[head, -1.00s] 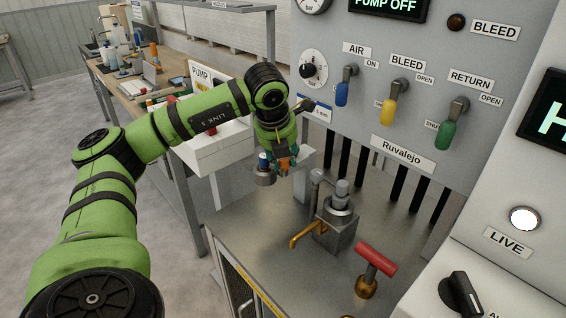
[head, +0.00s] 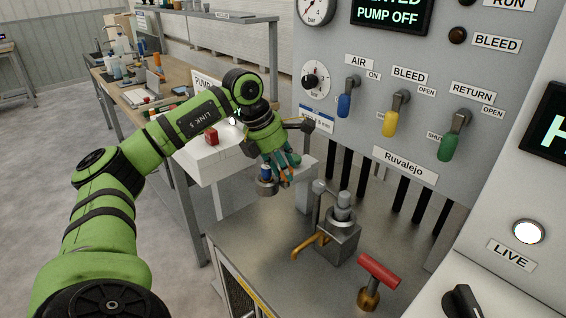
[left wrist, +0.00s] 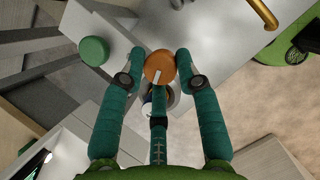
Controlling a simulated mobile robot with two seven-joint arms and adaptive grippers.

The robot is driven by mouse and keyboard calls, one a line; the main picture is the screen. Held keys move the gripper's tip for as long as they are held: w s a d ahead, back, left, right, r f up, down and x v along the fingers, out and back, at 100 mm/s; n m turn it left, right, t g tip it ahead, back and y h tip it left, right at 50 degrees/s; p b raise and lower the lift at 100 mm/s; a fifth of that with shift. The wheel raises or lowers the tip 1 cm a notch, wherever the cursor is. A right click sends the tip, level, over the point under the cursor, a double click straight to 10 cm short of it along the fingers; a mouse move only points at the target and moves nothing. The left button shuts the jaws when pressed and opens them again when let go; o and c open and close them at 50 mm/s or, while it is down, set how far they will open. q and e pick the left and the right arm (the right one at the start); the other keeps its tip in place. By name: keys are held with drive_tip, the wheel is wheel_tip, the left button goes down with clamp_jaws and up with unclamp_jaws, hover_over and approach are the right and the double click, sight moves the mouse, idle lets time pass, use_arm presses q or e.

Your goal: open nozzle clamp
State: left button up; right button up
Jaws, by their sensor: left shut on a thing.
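My left gripper (head: 285,178) is beside the small grey post on the front bench, its teal fingers pointing down. It is shut on an orange round knob (left wrist: 159,66) with a white mark, which sits between the fingertips in the left wrist view. A blue-topped part (head: 265,172) with a grey ring below it is just left of the fingers. I cannot tell how much of the clamp lies hidden behind them. My right gripper is not in view.
A red-handled brass valve (head: 375,272) stands at the bench front. Behind is a panel with blue (head: 344,105), yellow (head: 390,123) and green (head: 450,147) levers. A green round cap (left wrist: 93,51) is near the fingers.

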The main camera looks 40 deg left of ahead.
use_arm(q)
drive_tip(key=shift+w+r+m+h+p, duration=0.15)
drive_tip(key=shift+r+m+p, duration=0.1)
drive_tip(key=shift+m, duration=0.3)
drive_tip(key=shift+w+r+m+h+p, duration=0.1)
drive_tip(key=shift+m+h+p, duration=0.1)
drive_tip(key=shift+m, duration=0.35)
clamp_jaws()
drive_tip(key=o, duration=1.1)
unclamp_jaws()
drive_tip(key=shift+d+f, duration=0.1)
drive_tip(key=shift+d, duration=0.1)
drive_tip(key=shift+s, duration=0.1)
drive_tip(key=v, duration=0.8)
